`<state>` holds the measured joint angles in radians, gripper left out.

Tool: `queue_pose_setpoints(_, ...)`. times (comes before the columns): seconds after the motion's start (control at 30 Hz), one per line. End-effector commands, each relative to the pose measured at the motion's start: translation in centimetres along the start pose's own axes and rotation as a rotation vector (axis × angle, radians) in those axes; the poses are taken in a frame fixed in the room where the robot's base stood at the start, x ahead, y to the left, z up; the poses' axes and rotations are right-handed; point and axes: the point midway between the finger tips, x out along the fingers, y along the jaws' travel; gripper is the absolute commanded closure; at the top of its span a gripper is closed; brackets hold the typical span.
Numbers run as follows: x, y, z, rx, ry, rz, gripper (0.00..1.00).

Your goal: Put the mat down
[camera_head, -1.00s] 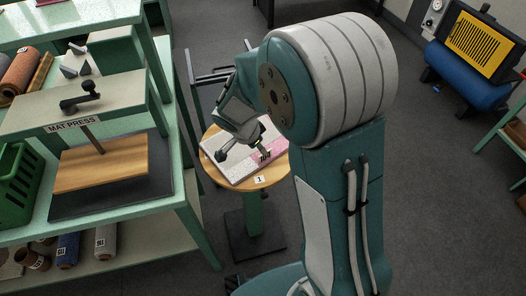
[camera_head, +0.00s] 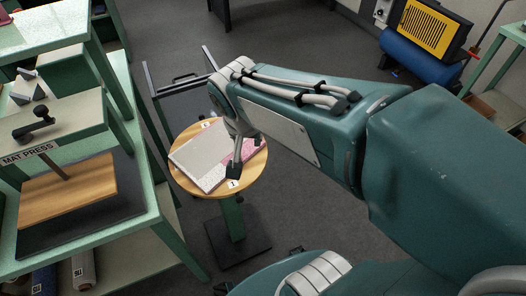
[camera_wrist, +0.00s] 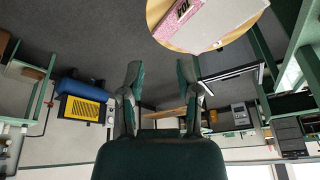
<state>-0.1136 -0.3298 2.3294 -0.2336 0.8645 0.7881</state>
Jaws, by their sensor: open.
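The mat (camera_head: 203,152), pale grey with a pink side, lies flat on a round wooden table (camera_head: 255,170). In the wrist view the mat (camera_wrist: 222,22) shows at the top, on the wooden top (camera_wrist: 158,12), apart from the fingers. My gripper (camera_head: 236,167) is at the mat's right side in the head view, covering part of it; one finger shows clearly. In the wrist view my gripper (camera_wrist: 161,75) has its two fingers spread wide with nothing between them. Whether a finger touches the mat cannot be told from the head view.
A green bench with a mat press (camera_head: 68,190) stands at the left, close to the table. A dark cart (camera_head: 180,95) is behind the table. Open floor (camera_head: 310,60) lies behind my arm.

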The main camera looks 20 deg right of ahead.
Motion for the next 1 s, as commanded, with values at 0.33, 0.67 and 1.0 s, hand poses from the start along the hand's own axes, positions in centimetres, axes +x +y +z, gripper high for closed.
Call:
queue_pose_setpoints(0.33,-5.3,4.0,4.7,-0.416,0.111,-0.165,0.57)
queue_pose_setpoints(0.67,-5.9,4.5,5.6,-0.511,0.141,-0.188,0.57)
queue_pose_setpoints(1.0,-5.9,4.5,5.6,-0.51,0.141,-0.188,0.57)
